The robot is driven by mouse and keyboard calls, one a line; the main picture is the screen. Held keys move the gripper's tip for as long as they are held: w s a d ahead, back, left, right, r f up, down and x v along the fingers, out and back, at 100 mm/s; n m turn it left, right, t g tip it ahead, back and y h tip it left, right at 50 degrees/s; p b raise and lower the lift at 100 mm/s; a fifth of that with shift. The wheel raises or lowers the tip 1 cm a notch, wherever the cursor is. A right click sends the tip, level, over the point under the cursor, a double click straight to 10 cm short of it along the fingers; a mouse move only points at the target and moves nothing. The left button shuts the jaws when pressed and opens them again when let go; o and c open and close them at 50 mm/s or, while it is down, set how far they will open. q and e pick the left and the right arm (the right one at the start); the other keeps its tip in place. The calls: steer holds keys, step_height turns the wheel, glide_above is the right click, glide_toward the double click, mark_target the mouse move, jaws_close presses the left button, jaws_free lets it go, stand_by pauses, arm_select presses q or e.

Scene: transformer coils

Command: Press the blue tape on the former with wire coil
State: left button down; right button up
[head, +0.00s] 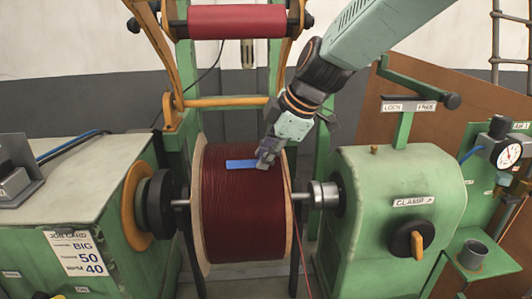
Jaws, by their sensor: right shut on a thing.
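The former with wire coil (240,220) is a large spool wound with dark red wire between pale flanges, held on a shaft in the middle of the head view. A short strip of blue tape (241,164) lies along the upper front of the winding. My right gripper (264,161) comes down from the upper right and its fingertips are at the tape's right end. It is shut on the tape, though the fingertips partly hide that end. My left gripper is not in view.
A green headstock (90,190) stands left of the spool and a green clamp housing (400,200) stands right. A red roller (236,22) hangs above on an orange frame. A dial gauge (506,152) and a small cup (473,254) are at far right.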

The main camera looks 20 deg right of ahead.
steer(key=shift+a, duration=0.1)
steer(key=o, duration=0.7)
steer(key=shift+o, duration=0.6)
steer(key=o, duration=0.6)
steer(key=shift+c, duration=0.2)
steer(key=shift+r, duration=0.2)
steer(key=shift+r+p, duration=1.75)
steer(key=shift+r, duration=0.6)
steer(key=shift+f, duration=0.15)
